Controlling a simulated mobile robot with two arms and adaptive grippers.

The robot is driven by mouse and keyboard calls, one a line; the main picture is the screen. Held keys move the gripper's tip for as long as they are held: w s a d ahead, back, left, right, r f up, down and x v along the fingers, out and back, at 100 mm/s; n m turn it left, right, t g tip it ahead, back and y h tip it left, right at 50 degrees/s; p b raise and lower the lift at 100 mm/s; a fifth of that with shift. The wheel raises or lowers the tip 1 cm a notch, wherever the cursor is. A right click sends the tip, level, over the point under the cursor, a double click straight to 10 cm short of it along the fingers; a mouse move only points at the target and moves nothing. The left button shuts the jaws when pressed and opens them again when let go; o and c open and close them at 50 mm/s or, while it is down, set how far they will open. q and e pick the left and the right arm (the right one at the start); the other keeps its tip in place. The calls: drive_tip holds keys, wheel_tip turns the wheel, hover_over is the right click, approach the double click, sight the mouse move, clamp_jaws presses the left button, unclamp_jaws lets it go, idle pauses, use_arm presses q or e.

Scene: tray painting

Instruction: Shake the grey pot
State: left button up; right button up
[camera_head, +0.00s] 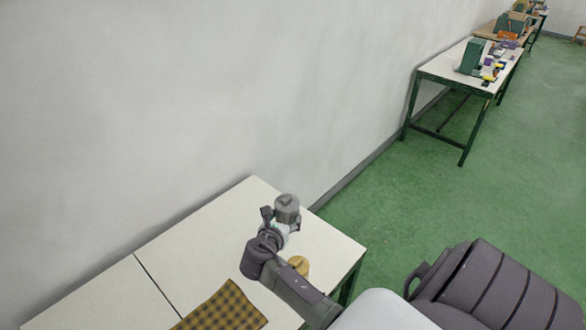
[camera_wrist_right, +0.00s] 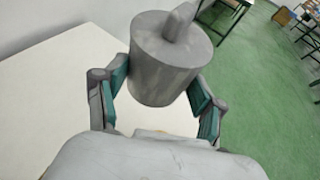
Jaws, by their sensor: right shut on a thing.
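The grey pot (camera_head: 287,208) is a small cylinder with a raised ridge on its top. In the head view it is held over the far right part of the white table (camera_head: 205,225). My right gripper (camera_head: 282,224) is shut on it. In the right wrist view the grey pot (camera_wrist_right: 168,65) sits between the two fingers of my right gripper (camera_wrist_right: 160,95), which press its sides. The pot's underside is hidden, and I cannot tell its exact height above the table. My left gripper is not in view.
A yellow round object (camera_head: 299,264) stands on the table beside my right arm. A brown checked cloth (camera_head: 225,308) lies at the table's front. A wall runs along the table's back. Other tables with items (camera_head: 440,72) stand far right; green floor lies between.

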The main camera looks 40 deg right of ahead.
drive_tip(key=d+p, duration=0.2)
drive_tip(key=d, duration=0.6)
drive_tip(key=shift+a, duration=3.9)
drive_tip(key=d, duration=0.7)
drive_tip(key=a, duration=0.7)
drive_tip(key=d, duration=0.7)
drive_tip(key=a, duration=0.7)
drive_tip(key=d, duration=0.3)
drive_tip(key=shift+d, duration=0.4)
